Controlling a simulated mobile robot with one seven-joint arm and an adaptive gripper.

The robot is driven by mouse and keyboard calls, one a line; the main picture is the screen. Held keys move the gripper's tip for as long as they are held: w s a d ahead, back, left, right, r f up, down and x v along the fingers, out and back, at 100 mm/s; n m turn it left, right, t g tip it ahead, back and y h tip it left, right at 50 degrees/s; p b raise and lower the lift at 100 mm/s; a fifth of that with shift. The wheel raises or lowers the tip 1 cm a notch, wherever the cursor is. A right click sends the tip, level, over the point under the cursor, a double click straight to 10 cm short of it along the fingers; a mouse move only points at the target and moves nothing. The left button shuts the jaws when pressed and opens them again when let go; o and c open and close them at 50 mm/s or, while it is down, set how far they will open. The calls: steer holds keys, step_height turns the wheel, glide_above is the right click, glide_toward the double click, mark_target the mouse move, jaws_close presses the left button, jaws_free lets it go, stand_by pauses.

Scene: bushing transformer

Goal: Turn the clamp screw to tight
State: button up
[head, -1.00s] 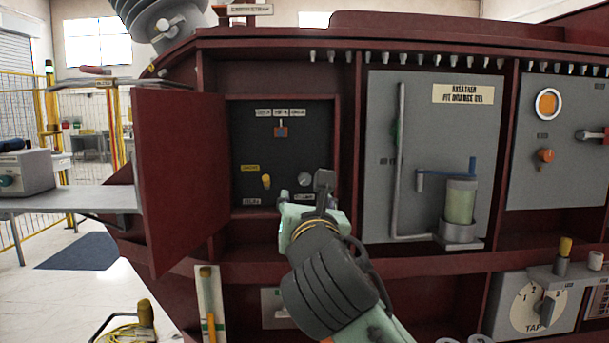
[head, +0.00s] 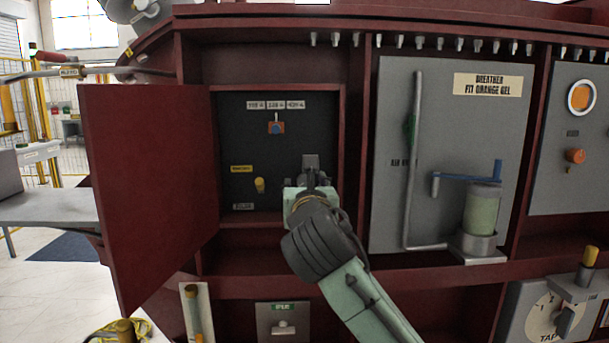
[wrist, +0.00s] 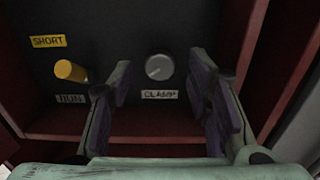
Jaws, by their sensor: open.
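The clamp screw (wrist: 159,66) is a round grey knob with a light line on its face. It sits on the dark back panel (wrist: 200,25) of an open cabinet, above a label that seems to read CLAMP (wrist: 160,95). My gripper (wrist: 162,78) is open, its two fingers to the left and right of the knob in the wrist view, with nothing between them that it holds. Whether the fingertips reach the knob's depth I cannot tell. In the head view my gripper (head: 311,165) is in front of the panel's lower right and hides the knob.
A yellow lever (wrist: 70,70) between SHORT and RUN labels is left of the knob. The red cabinet door (head: 150,190) stands open at left. A red shelf (wrist: 130,125) lies below and a red side wall (wrist: 235,45) is close at right.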

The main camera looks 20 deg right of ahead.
mark_target(304, 181)
steer(key=shift+p+x, duration=0.3)
steer(key=shift+x, duration=1.1)
steer(key=shift+c, duration=0.4)
jaws_close()
